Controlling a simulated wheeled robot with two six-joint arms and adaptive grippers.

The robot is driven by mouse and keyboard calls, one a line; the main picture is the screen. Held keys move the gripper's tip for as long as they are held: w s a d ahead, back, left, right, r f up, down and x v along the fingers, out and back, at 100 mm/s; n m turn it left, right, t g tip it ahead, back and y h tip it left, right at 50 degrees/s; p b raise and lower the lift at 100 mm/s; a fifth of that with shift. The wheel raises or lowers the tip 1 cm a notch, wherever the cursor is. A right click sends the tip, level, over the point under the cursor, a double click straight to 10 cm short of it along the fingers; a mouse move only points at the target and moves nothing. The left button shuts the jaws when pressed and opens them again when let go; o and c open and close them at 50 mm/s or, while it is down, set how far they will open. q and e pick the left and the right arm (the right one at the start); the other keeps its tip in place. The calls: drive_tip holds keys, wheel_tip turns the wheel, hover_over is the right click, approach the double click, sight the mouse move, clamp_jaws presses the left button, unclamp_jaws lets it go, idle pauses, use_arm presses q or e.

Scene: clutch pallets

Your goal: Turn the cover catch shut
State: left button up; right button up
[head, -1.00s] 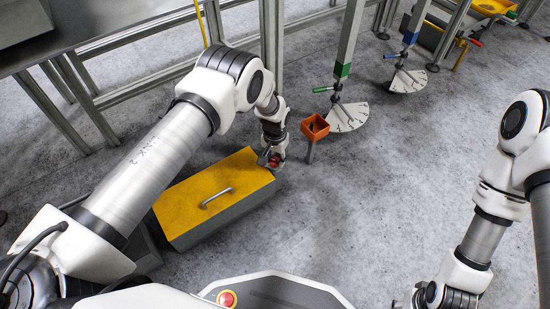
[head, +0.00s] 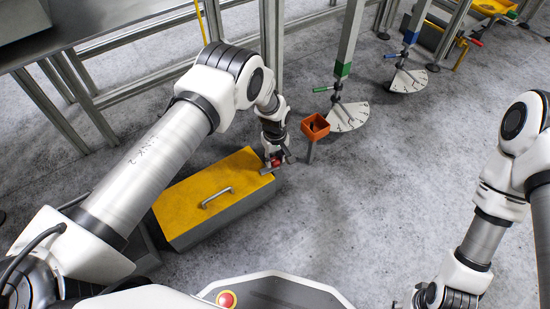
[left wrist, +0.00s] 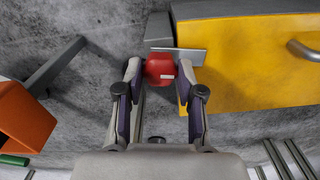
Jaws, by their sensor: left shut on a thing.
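The yellow cover (head: 215,187) with a grey bar handle (head: 216,197) lies on a grey box on the floor. It also shows in the left wrist view (left wrist: 250,65). At its right end is the catch, with a red knob (left wrist: 160,69) and a flat metal bar (left wrist: 188,56).
An orange open box on a post (head: 315,127) stands close to the right of my left gripper. Behind it are a green-handled lever with a white dial (head: 348,117) and a blue-handled one (head: 408,80). A metal-framed table (head: 110,25) is at upper left. Floor at centre right is clear.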

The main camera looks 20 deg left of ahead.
sight(275, 160)
use_arm(q)
drive_tip(key=shift+n, duration=0.9)
drive_tip(key=o, duration=1.1)
drive_tip(key=shift+o, duration=0.2)
wheel_tip(275, 160, up, 12)
